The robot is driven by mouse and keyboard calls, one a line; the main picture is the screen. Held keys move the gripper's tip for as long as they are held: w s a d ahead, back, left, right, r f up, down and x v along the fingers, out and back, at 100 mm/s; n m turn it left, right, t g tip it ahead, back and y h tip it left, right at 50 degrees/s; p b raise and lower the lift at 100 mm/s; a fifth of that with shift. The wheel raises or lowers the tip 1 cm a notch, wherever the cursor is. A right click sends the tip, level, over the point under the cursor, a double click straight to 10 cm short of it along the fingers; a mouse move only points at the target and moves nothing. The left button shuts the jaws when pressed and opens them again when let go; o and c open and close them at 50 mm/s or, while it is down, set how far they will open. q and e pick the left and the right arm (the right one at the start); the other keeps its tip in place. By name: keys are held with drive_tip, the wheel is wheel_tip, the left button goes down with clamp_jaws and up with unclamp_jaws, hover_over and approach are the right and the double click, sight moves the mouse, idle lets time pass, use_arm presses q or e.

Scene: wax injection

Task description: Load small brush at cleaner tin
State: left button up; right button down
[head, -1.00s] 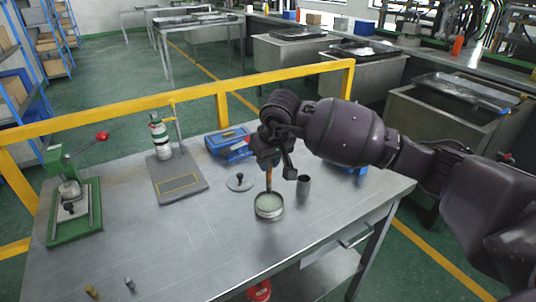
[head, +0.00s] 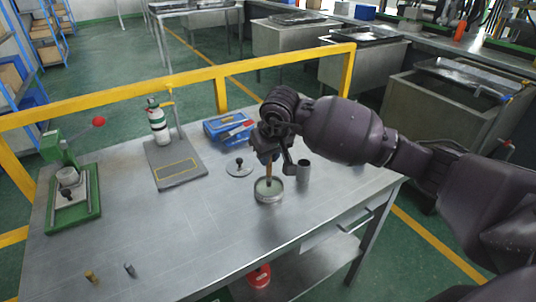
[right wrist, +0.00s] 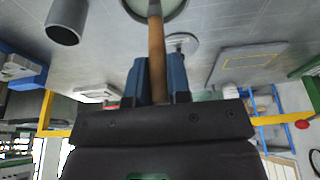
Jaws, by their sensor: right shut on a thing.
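The small brush (head: 268,172) has a brown wooden handle and stands nearly upright, its lower end inside the cleaner tin. The cleaner tin (head: 268,197) is a low round open tin with pale contents, on the table. My right gripper (head: 267,156) is above the tin and shut on the brush handle. The right wrist view shows the handle (right wrist: 156,55) between the two blue fingers (right wrist: 156,78), running to the tin (right wrist: 165,5) at the top edge. The bristles are hidden. My left gripper is not in view.
A grey cup (head: 303,169) stands close right of the tin. A round lid with a black knob (head: 239,168) lies behind left. A blue box (head: 229,129), a grey stand with a bottle (head: 180,172) and a green press (head: 74,211) are further left. The front middle table is clear.

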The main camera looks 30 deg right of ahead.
drive_tip(key=shift+f+b, duration=0.3)
drive_tip(key=shift+f, duration=0.15)
idle(0.8)
drive_tip(key=shift+f, duration=0.15)
idle(1.9)
drive_tip(key=shift+r+p, duration=0.85)
drive_tip(key=shift+r, duration=2.75)
